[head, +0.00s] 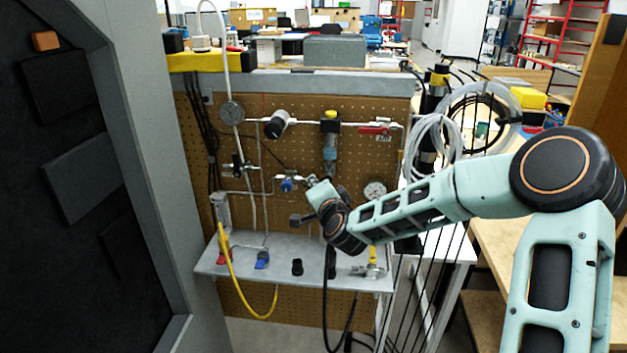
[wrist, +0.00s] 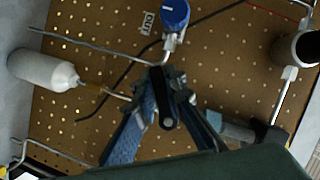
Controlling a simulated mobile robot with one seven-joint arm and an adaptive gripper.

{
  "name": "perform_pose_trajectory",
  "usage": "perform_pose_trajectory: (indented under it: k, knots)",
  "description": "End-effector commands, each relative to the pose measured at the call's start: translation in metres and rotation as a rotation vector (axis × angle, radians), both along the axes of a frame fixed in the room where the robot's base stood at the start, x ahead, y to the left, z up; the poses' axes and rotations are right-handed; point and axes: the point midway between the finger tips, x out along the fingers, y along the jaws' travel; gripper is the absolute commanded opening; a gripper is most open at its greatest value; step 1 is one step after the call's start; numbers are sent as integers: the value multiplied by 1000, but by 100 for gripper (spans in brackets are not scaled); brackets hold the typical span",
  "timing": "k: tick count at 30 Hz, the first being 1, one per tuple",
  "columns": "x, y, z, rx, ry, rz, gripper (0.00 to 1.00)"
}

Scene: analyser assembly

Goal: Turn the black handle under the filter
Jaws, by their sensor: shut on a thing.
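The filter (head: 330,147), a clear grey bowl below a yellow-topped unit, hangs on the pegboard's pipe run in the head view. My gripper (head: 317,188) is just below it, in front of the board. In the wrist view a grey body that looks like the filter (wrist: 238,131) is right of the fingers, partly hidden. The black handle (wrist: 168,116) shows between the fingertips of my gripper (wrist: 170,98), which is shut on it. The handle points down in the wrist view; its mount behind the fingers is hidden. In the head view my gripper hides the handle.
A blue knob (head: 287,185) sits close left of my gripper; it also shows in the wrist view (wrist: 174,13). A pressure gauge (head: 375,190), a red-handled valve (head: 374,130) and a black-and-white cylinder (head: 279,123) are nearby. A grey shelf (head: 225,268) projects below.

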Motion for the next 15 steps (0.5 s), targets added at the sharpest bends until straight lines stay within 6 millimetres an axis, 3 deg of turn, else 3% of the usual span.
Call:
perform_pose_trajectory:
  k: [15]
  knots:
    - [-1, -11, -11, -491, 13, 4, 0]
